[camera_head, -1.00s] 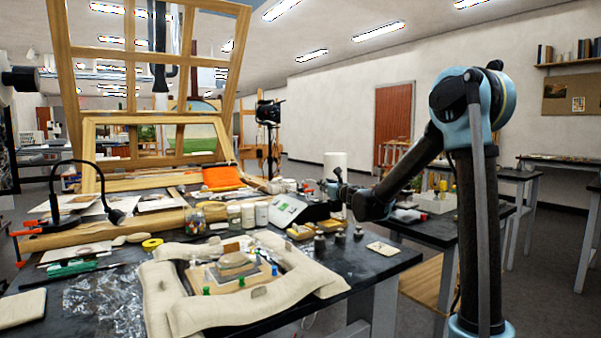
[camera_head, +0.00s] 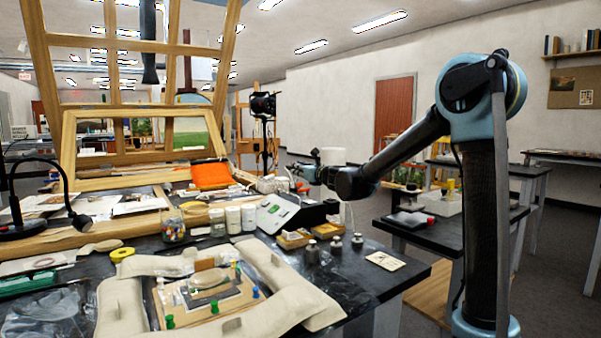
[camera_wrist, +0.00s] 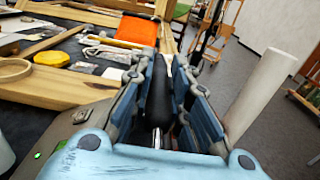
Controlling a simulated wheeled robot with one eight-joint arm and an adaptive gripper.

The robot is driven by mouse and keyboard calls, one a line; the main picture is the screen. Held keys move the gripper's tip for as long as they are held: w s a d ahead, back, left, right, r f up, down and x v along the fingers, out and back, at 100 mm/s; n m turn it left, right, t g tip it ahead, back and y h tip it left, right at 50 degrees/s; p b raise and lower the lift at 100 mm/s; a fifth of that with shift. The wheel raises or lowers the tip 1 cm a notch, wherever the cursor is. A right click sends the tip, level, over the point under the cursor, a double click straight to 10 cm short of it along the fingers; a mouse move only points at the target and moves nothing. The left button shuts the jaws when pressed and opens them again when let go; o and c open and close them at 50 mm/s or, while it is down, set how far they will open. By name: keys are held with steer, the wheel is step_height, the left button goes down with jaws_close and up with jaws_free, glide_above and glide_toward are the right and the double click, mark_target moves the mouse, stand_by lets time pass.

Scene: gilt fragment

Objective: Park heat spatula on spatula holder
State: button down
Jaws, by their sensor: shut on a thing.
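My gripper (camera_head: 298,176) is held above the back right part of the dark workbench. In the wrist view its blue fingers (camera_wrist: 165,85) are closed on both sides of a black handle, which looks like the heat spatula (camera_wrist: 157,98). A bit of shiny metal shows at its lower end; the rest is hidden. A light grey control unit (camera_head: 275,213) with a green display stands on the bench below my gripper, and part of it shows at lower left in the wrist view (camera_wrist: 62,140). I cannot clearly pick out the spatula holder.
A cushion-ringed board with a fragment (camera_head: 275,301) lies at the front. Small weights (camera_head: 335,245) and a card (camera_head: 384,260) lie at the right. Jars (camera_head: 232,220) stand left of the unit. A white cylinder (camera_wrist: 262,92) rises right of my gripper. A wooden frame stands behind.

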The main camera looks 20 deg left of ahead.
steer(key=shift+d+f, duration=0.1)
steer(key=shift+f, duration=3.15)
steer(key=shift+s, duration=0.1)
steer(key=c, duration=1.8)
jaws_free()
steer(key=shift+c, duration=0.2)
steer(key=o, duration=0.6)
steer(key=shift+c, duration=0.2)
steer(key=shift+r, duration=3.45)
